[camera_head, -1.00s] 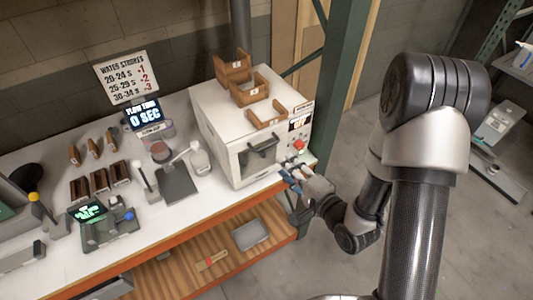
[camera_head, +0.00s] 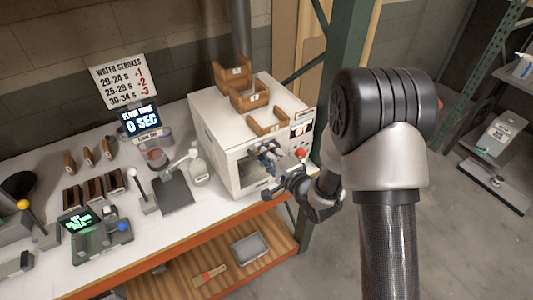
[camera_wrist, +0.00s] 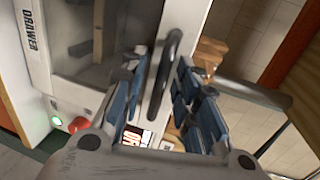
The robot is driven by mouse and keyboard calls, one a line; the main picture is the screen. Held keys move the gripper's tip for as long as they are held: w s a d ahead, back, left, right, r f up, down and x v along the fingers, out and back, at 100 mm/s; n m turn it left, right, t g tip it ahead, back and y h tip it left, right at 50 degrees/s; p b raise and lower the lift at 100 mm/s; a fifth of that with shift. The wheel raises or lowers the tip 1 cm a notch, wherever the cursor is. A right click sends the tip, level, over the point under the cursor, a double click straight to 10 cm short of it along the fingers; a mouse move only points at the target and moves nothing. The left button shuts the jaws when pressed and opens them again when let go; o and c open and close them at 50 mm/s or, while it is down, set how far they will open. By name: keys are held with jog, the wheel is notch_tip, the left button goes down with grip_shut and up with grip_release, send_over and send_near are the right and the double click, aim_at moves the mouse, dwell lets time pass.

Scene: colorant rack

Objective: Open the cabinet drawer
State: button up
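The white cabinet (camera_head: 215,118) stands at the right end of the workbench. In the wrist view its front (camera_wrist: 82,40) carries the word DRAWER, a dark window panel and a black bar handle (camera_wrist: 165,72). My gripper (camera_head: 268,152) is at the cabinet's front and hides much of it in the head view. In the wrist view its blue-padded fingers are apart, one on each side of the handle. I cannot tell whether either finger touches it. The drawer looks shut, though its edge is partly hidden.
Several brown open bins (camera_head: 249,97) sit on top of the cabinet. A red button (camera_head: 300,153) is on its right front. A white bottle (camera_head: 197,168) and a dark scale (camera_head: 174,194) stand to its left. A green post (camera_head: 338,80) rises close by on the right.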

jog(key=shift+c, duration=0.5)
grip_shut()
